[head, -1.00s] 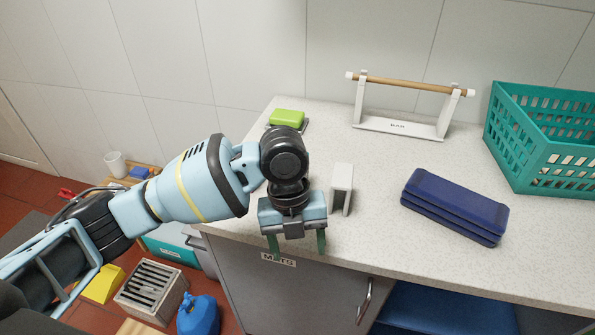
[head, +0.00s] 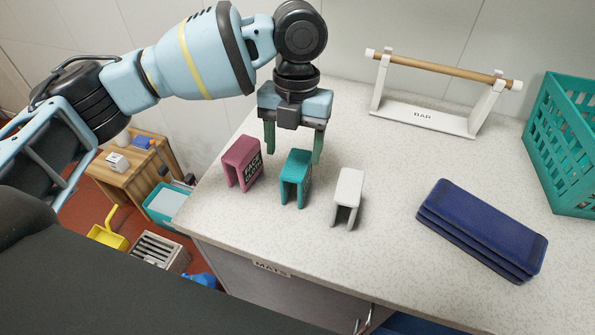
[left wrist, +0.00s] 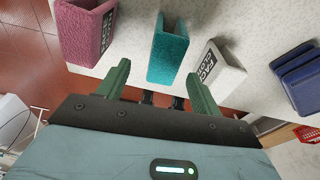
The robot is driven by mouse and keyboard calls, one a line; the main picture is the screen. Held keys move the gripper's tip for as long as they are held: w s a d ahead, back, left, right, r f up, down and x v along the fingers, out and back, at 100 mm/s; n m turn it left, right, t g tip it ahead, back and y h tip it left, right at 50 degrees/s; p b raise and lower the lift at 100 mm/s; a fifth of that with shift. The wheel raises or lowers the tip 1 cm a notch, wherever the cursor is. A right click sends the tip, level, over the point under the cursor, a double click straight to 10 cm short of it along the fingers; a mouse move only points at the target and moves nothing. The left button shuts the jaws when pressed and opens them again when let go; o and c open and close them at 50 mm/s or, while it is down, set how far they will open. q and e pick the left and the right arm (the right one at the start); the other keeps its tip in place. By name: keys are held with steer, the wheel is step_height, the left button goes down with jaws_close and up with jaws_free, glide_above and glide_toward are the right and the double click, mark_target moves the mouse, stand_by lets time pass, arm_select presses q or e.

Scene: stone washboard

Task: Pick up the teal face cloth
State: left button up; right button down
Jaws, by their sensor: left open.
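The teal face cloth (head: 295,178) stands folded like an upside-down U on the speckled counter, between a pink cloth (head: 241,162) and a white cloth (head: 348,197). My left gripper (head: 292,154) is open and empty, its fingers pointing down, just behind and above the teal cloth in the head view. In the left wrist view the teal cloth (left wrist: 168,52) lies ahead of the gap between the open green fingers (left wrist: 158,70), apart from them. The pink cloth (left wrist: 86,32) and the white cloth (left wrist: 214,68) flank it. My right gripper is not in view.
A stack of dark blue folded cloths (head: 482,230) lies to the right on the counter (head: 300,238). A bar stand (head: 425,118) and a teal basket (head: 570,150) are at the back right. The pink and white cloths stand close on either side.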

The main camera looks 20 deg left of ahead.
mark_target(297, 162)
arm_select(q)
steer(key=shift+s+f, duration=0.1)
steer(key=shift+f, duration=1)
steer(key=shift+d+f, duration=0.15)
steer(key=shift+f, duration=0.2)
steer(key=f, duration=0.4)
steer(key=shift+s+d+f, duration=0.1)
steer(key=shift+s+d, duration=0.1)
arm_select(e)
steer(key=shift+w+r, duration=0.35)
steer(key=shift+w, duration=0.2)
arm_select(q)
steer(key=c, duration=1)
steer(key=shift+r, duration=5.05)
steer(key=shift+c, duration=0.3)
